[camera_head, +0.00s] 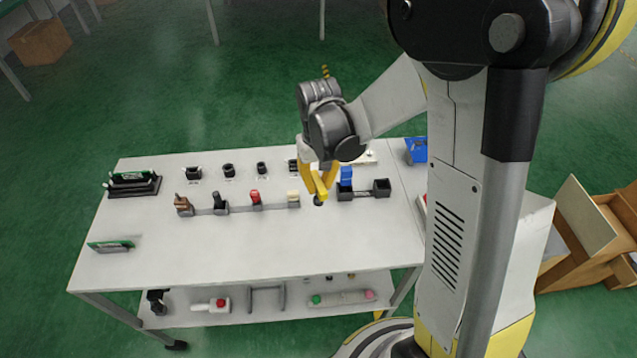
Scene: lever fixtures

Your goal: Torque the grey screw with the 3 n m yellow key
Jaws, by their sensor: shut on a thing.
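My gripper (318,181) is over the right part of the table, pointing down, with yellow parts at its end. It is shut on the yellow key (320,188), which is hard to tell apart from the yellow fingers at this size. A small dark round piece (318,201) shows directly below the key's lower end; it may be the screw or its seat. I cannot tell whether the key touches it. I cannot make out a clearly grey screw.
A row of fixtures with brown, red (255,196) and cream levers (293,196) lies left. Black sockets stand behind. The white table's (200,255) front is mostly clear.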

